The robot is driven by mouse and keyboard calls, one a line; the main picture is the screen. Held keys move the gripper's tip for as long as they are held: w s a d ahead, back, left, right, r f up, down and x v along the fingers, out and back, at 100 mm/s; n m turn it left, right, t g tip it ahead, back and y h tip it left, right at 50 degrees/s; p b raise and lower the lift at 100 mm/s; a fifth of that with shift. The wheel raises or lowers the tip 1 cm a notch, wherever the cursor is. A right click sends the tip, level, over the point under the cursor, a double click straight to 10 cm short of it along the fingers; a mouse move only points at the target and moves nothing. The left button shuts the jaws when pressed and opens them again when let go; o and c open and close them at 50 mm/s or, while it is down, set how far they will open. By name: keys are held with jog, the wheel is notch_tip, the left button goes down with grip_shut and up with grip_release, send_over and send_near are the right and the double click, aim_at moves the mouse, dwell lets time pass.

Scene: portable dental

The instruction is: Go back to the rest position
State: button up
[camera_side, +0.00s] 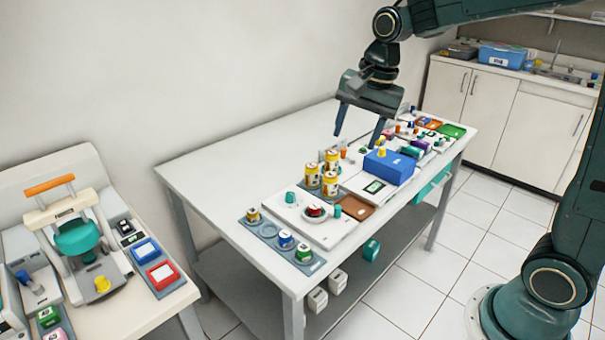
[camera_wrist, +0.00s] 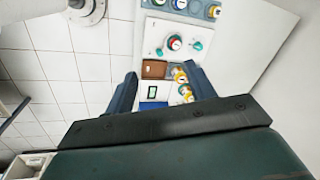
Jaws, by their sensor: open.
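My gripper (camera_side: 357,124) hangs above the far half of the white table (camera_side: 205,188), fingers pointing down and spread apart. It is open with nothing between the fingers. In the side view it is above and behind the blue box with a yellow knob (camera_side: 389,167). In the wrist view the gripper (camera_wrist: 162,88) shows two dark fingers, with the table items beyond them. Part of the blue box (camera_wrist: 152,106) shows low between the fingers, partly hidden by the gripper body.
Yellow jars (camera_side: 330,178), a white panel with teal and red knobs (camera_side: 335,232), a brown tray (camera_side: 355,207) and a grey holder with round pots (camera_side: 268,230) stand on the table. Small coloured items crowd its far right. The table's left back is bare. Another bench (camera_side: 140,313) stands left.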

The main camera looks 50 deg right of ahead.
jog(key=s+a+r+n+t, duration=0.1)
jog(key=s+a+n+t, duration=0.1)
jog(key=s+n, duration=1.1)
jog(key=s+t, duration=0.1)
jog(key=s, duration=0.6)
jog(key=shift+s+a+h, duration=0.3)
jog(key=shift+s, duration=0.1)
